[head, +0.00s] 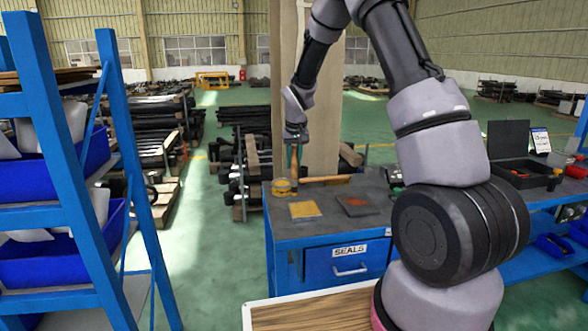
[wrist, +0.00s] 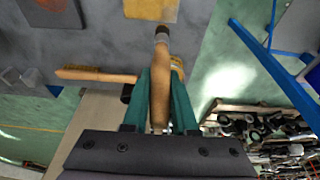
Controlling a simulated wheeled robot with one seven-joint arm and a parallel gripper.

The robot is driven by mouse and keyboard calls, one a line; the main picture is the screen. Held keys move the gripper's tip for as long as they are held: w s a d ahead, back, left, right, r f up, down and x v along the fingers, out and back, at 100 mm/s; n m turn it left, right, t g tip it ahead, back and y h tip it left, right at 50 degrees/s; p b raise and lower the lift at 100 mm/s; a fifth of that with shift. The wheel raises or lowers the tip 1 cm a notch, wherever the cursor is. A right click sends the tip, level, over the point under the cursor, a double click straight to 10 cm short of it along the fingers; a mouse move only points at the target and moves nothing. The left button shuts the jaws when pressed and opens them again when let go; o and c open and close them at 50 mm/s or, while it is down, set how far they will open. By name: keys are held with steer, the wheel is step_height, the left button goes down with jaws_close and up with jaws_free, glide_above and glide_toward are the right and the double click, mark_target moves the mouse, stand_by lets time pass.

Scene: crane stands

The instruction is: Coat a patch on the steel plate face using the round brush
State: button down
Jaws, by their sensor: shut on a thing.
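My gripper (head: 294,148) is shut on the wooden handle of the round brush (head: 295,172), which points down above the blue workbench (head: 300,229). In the wrist view the green fingers of my gripper (wrist: 161,85) flank the handle of the round brush (wrist: 161,50), with its dark tip near a yellow square (wrist: 150,9). A dark flat plate (head: 358,205) with a reddish patch lies to the right of the yellow square (head: 304,210); it shows partly in the wrist view (wrist: 52,16). I cannot tell whether the tip touches anything.
A round yellow tin (head: 281,187) stands beside the brush, at the bench's left edge. A wooden-handled brush (head: 327,180) lies behind the plates. A blue rack (head: 75,180) stands left. An open black case (head: 510,160) lies at the right. A tall beige panel (head: 322,95) rises behind.

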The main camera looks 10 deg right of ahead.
steer(key=shift+r, duration=2.6)
